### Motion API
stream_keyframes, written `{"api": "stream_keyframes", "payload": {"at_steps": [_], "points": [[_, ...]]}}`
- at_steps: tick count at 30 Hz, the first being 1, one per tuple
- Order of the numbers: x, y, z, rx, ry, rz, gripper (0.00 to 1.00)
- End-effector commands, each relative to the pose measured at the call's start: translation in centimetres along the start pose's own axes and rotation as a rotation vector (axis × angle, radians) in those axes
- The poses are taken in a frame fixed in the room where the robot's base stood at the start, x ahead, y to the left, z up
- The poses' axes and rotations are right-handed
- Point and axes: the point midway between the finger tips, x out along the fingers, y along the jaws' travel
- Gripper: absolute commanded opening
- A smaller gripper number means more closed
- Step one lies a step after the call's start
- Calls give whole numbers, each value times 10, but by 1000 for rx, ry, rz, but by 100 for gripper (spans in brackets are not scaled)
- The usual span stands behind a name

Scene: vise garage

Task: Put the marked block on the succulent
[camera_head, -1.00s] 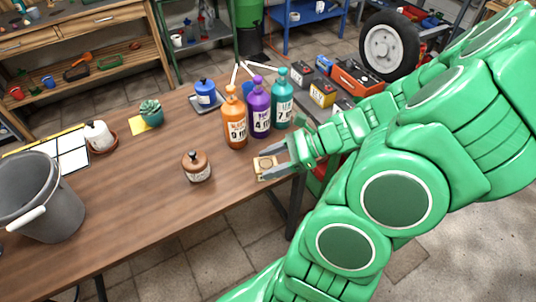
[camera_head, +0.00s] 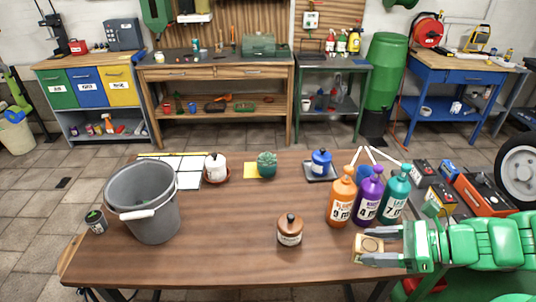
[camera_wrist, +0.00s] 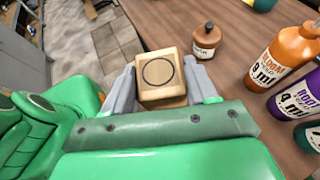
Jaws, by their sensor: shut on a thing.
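The marked block (camera_wrist: 158,73) is a pale wooden cube with a dark circle on its face. In the wrist view it sits between the two grey fingers of my gripper (camera_wrist: 162,84), which is shut on it. In the head view, my gripper (camera_head: 381,246) holds the block (camera_head: 368,249) at the table's front right edge; I cannot tell whether it touches the tabletop. The succulent (camera_head: 267,164) is a round green plant at the back middle of the table, beside a yellow paper. It is far left of and behind my gripper.
A brown jar (camera_head: 290,230) stands left of my gripper. Orange (camera_head: 341,199), purple (camera_head: 368,198) and teal bottles (camera_head: 394,194) stand just behind it. A blue jar (camera_head: 321,162), a white jar (camera_head: 215,167) and a grey bucket (camera_head: 148,205) are on the table (camera_head: 220,255). The middle is clear.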

Motion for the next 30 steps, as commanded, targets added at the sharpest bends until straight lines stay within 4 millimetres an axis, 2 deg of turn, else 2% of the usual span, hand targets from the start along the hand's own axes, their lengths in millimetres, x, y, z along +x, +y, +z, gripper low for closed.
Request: {"api": "stream_keyframes", "payload": {"at_steps": [6,19,30], "points": [[-17,0,35,-4,4,-2,26],[-39,0,81,-2,2,-2,26],[-31,-30,85,-2,-1,5,26]]}}
